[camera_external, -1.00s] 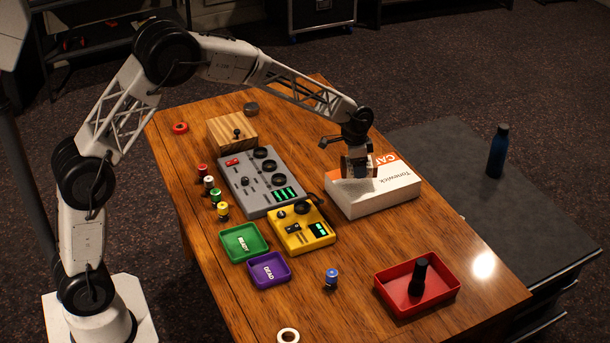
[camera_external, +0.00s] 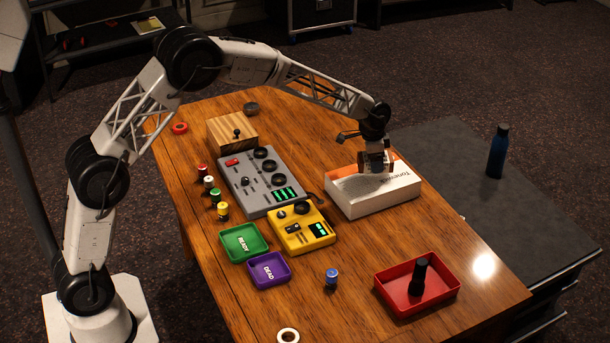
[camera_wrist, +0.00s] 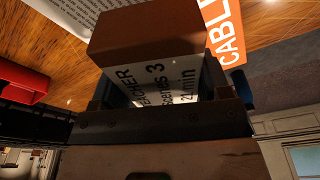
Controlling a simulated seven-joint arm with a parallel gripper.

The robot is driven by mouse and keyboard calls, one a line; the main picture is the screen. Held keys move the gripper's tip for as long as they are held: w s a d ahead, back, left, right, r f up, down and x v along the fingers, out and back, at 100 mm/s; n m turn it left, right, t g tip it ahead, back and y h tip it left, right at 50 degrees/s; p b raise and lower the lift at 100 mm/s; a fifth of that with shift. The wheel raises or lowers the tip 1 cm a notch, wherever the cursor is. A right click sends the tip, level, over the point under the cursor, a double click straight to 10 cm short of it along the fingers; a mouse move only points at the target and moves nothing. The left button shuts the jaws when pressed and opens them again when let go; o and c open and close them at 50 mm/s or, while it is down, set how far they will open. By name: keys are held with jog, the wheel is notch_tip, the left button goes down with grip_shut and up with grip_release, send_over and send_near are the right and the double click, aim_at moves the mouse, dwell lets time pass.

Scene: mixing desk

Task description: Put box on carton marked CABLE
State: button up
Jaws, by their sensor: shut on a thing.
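My gripper (camera_external: 376,163) is shut on a small box, over the far right part of the carton. In the wrist view the box (camera_wrist: 150,35) has a brown top face and a white label with black print, and it sits between my fingers. The carton marked CABLE (camera_external: 372,200) is white with an orange end and lies flat on the table. I cannot tell whether the box touches the carton top.
A grey mixer (camera_external: 262,182) and a yellow device (camera_external: 303,232) stand left of the carton. A red tray (camera_external: 440,300) holding a black object is in front. A blue bottle (camera_external: 497,152) stands on a dark surface at right. The wood between carton and red tray is clear.

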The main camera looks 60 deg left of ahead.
jog(key=shift+f, duration=1.75)
jog(key=shift+f, duration=0.1)
jog(key=o, duration=1)
jog(key=r, duration=0.4)
jog(key=s+r, duration=0.1)
jog(key=r, duration=0.7)
jog(key=shift+s+a, duration=0.3)
